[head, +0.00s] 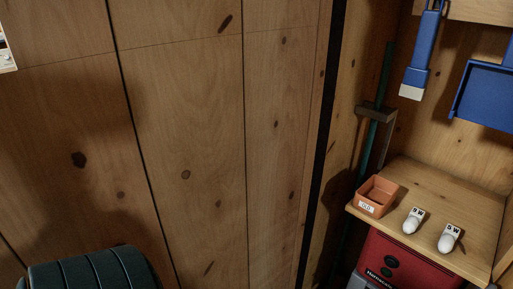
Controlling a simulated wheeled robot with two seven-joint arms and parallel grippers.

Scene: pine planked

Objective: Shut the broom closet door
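The broom closet stands open at the right, and I see into its pine-lined inside. A tall pine-planked surface (190,150) fills the left and middle; I cannot tell whether it is the closet door or the wall beside it. A dark upright strip (323,140) runs between this surface and the closet inside. No handle shows. Neither of my grippers is in view.
Inside, a shelf (467,207) bears an orange box (377,196) and two white bulbs (413,221). Below is a red vacuum (410,265). A green pole (372,135), a blue brush (422,55) and a blue dustpan (487,95) hang. A dark ribbed thing (90,272) is bottom left.

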